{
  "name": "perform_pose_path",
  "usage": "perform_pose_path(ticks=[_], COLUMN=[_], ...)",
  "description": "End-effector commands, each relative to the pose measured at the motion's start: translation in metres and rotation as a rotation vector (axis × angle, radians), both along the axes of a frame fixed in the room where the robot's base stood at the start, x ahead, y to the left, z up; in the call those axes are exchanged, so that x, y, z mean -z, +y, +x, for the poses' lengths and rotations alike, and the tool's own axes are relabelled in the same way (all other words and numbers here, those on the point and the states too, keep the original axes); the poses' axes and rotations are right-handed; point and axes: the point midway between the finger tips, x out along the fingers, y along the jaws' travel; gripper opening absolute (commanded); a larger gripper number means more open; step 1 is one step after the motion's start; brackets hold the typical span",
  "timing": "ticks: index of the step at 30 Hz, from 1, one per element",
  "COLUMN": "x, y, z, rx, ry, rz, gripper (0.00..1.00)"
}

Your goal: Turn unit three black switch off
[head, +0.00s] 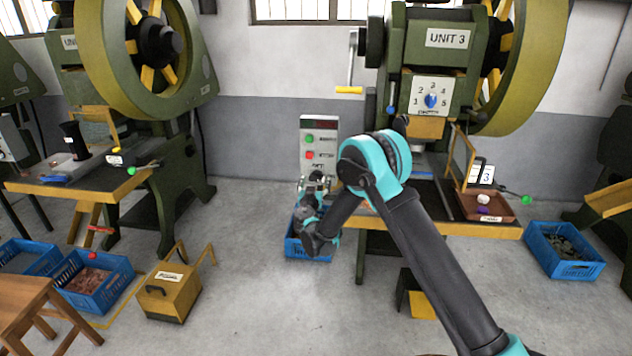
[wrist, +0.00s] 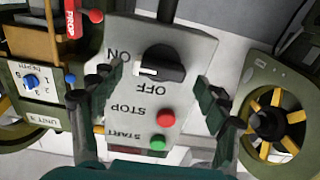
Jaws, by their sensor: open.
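The grey control box of unit three (head: 319,140) stands left of the press in the head view. It also shows upside down in the wrist view (wrist: 187,50). Its black rotary switch (wrist: 166,66) has a white mark at the left end, close to the ON label, with OFF printed below it in the picture. My gripper (wrist: 160,98) is open, one finger on either side of the box face. The switch lies between the fingers in the picture, and no contact shows. In the head view my gripper (head: 318,182) is before the lower box and hides the switch.
A red STOP button (wrist: 166,118) and a green START button (wrist: 157,143) sit near the switch. The unit 3 press (head: 448,38) stands right of the box. A blue crate (head: 294,247) is on the floor below my gripper.

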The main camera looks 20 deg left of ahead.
Motion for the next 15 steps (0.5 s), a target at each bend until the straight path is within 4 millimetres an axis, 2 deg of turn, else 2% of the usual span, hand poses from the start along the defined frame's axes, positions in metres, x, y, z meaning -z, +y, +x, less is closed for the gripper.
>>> perform_pose_path(ticks=[5, 14, 15], x=[-0.0003, -0.0003, -0.0003], y=[0.0019, 0.0024, 0.0024], z=[0.0121, 0.0134, 0.0133], rx=[0.002, 0.001, 0.001], ry=[0.0, 0.0, 0.0], rz=[0.0, 0.0, 0.0], gripper=[0.75, 0.75, 0.7])
